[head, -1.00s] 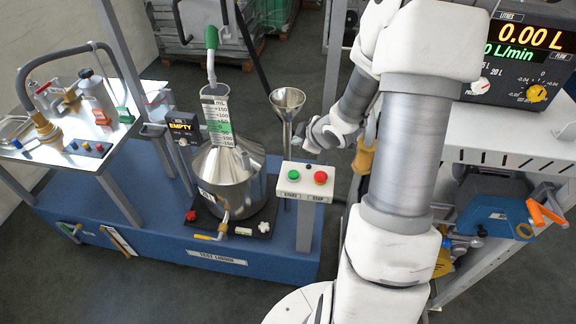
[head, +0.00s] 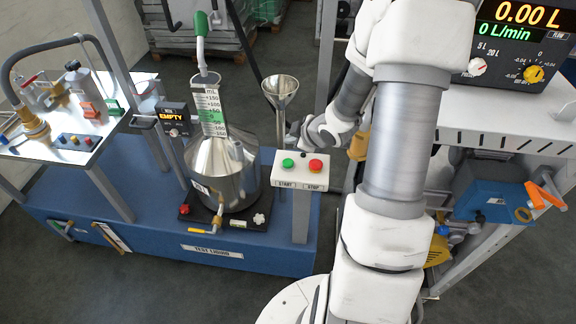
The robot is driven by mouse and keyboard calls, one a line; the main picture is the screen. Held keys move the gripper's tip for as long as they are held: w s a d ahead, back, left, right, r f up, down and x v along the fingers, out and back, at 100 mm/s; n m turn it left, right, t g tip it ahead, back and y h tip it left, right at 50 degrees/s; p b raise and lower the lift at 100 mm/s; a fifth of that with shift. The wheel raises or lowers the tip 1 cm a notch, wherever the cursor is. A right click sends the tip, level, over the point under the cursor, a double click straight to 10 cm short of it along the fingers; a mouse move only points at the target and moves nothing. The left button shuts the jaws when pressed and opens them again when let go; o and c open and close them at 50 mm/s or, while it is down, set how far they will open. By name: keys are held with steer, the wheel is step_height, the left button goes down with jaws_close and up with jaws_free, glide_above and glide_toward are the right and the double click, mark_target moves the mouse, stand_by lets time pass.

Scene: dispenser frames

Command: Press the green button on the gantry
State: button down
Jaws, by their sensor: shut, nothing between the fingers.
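The green button (head: 288,164) is on the left of a white control box (head: 302,177), above the label START. A red button (head: 315,166) sits on the right above STOP. The box is on top of a grey post (head: 301,222) at the front of a blue platform. My gripper (head: 292,136) is small in the head view, just behind and above the box, near the green button. It looks apart from the button. It is shut and empty. My arm covers the area right of the box.
A steel measuring can (head: 222,170) with a scale neck stands left of the box. A steel funnel (head: 280,90) rises behind it, close to my gripper. A meter console (head: 525,45) sits on a white bench at right. Grey gantry uprights (head: 104,50) stand at left.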

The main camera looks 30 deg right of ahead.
mark_target(291, 164)
steer(key=shift+f+b, duration=2.4)
steer(key=shift+f, duration=0.65)
steer(key=shift+f, duration=0.1)
steer(key=shift+f+b, duration=0.3)
steer(key=shift+b, duration=0.05)
steer(key=shift+f+b, duration=0.45)
steer(key=shift+f, duration=0.05)
steer(key=shift+r, duration=0.15)
steer(key=shift+r+p, duration=0.8)
steer(key=shift+p, duration=0.05)
step_height(291, 164, up, 5)
steer(key=p, duration=0.4)
steer(key=shift+p, duration=0.3)
